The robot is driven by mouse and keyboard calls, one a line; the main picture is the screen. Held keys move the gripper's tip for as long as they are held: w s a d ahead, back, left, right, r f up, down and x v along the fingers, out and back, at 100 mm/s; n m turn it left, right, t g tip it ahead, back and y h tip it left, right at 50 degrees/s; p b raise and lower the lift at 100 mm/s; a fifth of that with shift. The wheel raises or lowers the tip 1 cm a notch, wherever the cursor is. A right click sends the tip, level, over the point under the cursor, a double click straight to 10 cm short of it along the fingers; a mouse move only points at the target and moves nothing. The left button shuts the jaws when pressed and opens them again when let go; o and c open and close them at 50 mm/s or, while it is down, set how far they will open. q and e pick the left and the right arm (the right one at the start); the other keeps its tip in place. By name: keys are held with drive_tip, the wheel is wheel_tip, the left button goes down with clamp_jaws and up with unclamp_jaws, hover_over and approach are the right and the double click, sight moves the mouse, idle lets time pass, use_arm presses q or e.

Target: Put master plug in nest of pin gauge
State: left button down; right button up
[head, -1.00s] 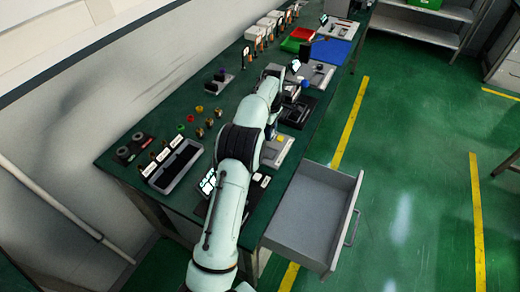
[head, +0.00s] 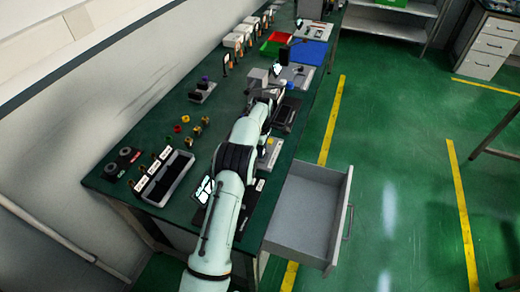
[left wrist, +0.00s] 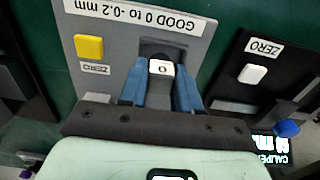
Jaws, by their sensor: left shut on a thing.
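My left gripper (left wrist: 170,80), with blue fingers, is shut on the master plug (left wrist: 161,68), a small piece with a white face marked "0". The pin gauge (left wrist: 115,50) is the grey panel with a yellow ZERO button and a label reading "GOOD 0 to -0.2 mm". The plug is at a dark rounded recess in this panel, which looks like the nest. Fingers and plug cover part of it, so I cannot tell whether the plug is seated. In the head view my left arm reaches over the bench and largely hides the gripper. My right gripper is not in view.
A black panel with a white ZERO button (left wrist: 252,74) lies to the right in the wrist view. On the green bench are a long dark tray (head: 167,178), red bin (head: 276,43) and blue tray (head: 309,53). An open grey drawer (head: 305,210) juts out at the front.

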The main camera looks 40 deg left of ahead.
use_arm(q)
drive_tip(key=shift+f, duration=0.15)
drive_tip(key=c, duration=0.8)
unclamp_jaws()
drive_tip(key=shift+c, duration=0.2)
drive_tip(key=shift+o, duration=0.3)
drive_tip(key=shift+s+a, duration=0.1)
drive_tip(key=shift+r, duration=0.4)
wheel_tip(320, 180, up, 12)
drive_tip(key=shift+f, duration=0.2)
drive_tip(key=shift+f, duration=0.1)
